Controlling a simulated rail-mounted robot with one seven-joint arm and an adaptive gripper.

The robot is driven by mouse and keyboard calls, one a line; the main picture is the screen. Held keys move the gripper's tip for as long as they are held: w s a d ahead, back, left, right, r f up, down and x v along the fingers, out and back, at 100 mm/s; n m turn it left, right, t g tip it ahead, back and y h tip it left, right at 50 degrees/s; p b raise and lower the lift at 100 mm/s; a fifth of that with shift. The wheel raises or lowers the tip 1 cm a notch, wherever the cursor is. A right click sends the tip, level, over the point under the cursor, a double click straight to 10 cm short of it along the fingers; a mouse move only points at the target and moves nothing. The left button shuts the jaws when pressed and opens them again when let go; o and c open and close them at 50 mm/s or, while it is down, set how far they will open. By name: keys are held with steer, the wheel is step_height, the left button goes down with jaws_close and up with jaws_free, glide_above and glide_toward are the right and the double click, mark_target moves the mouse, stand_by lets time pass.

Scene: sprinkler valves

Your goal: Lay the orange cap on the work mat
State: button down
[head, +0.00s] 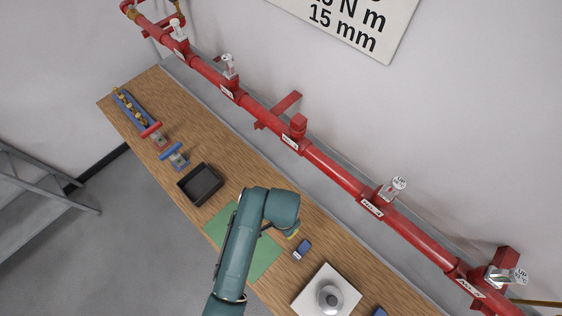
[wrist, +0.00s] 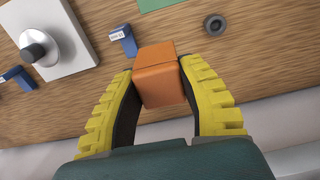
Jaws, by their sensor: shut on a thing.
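The orange cap (wrist: 160,75) is a block-like piece in the wrist view. My gripper (wrist: 159,70) has its two yellow ribbed fingers shut on it, one on each side. The cap is over the bare wood of the bench, off the mat; its height above the wood is hard to tell. The green work mat (head: 266,256) lies on the bench in the head view, partly covered by my arm. A corner of the mat (wrist: 153,4) shows at the top of the wrist view. In the head view my arm hides the cap; only a bit of yellow finger (head: 293,233) shows.
A white plate with a grey knob (head: 314,283) and a small blue labelled block (head: 302,249) are near my gripper. A dark ring (wrist: 215,25) lies nearby. A black tray (head: 187,183) is beyond the mat. A red pipe (head: 330,168) runs along the wall.

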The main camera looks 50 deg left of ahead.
steer(key=s+a+f+b, duration=0.9)
steer(key=s+a+f, duration=0.2)
steer(key=s, duration=0.1)
step_height(320, 180, down, 9)
steer(key=shift+r+b, duration=0.1)
steer(key=shift+b, duration=0.25)
steer(key=shift+f, duration=0.25)
steer(key=c, duration=0.7)
jaws_free()
steer(key=shift+r, duration=0.15)
step_height(320, 180, up, 12)
steer(key=p, duration=0.2)
